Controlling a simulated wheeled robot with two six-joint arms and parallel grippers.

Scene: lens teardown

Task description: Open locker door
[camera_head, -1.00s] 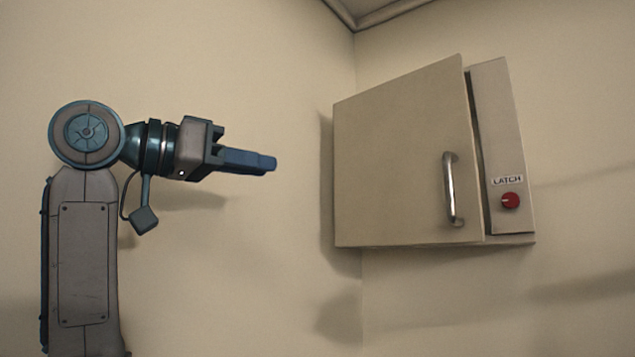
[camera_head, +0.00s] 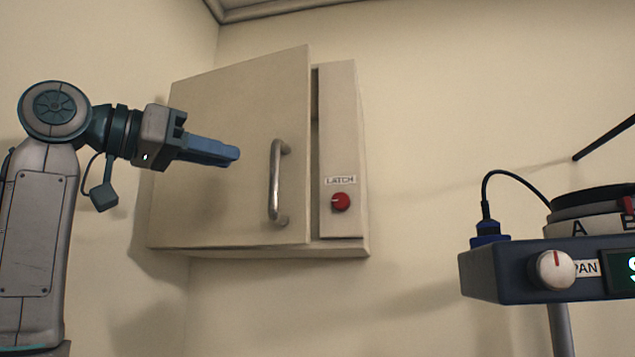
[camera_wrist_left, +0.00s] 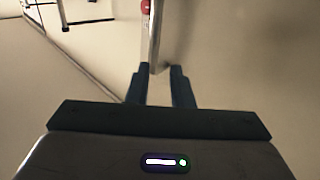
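The beige wall locker has a door (camera_head: 215,150) with an upright metal handle (camera_head: 274,180) near its right edge. The door's right edge stands out from the locker body, with a dark gap beside the latch panel (camera_head: 338,120). A red latch knob (camera_head: 340,202) is on that panel. My left gripper (camera_head: 238,156) is in front of the door, left of the handle and apart from it in the head view. In the left wrist view the fingers (camera_wrist_left: 160,72) are spread, and the handle (camera_wrist_left: 155,38) shows just beyond the gap between them. My right gripper is out of view.
A dark blue device (camera_head: 505,270) with a white knob (camera_head: 555,269) and a cable stands at the right. Bare wall (camera_head: 430,130) lies between it and the locker. A room corner is at the left.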

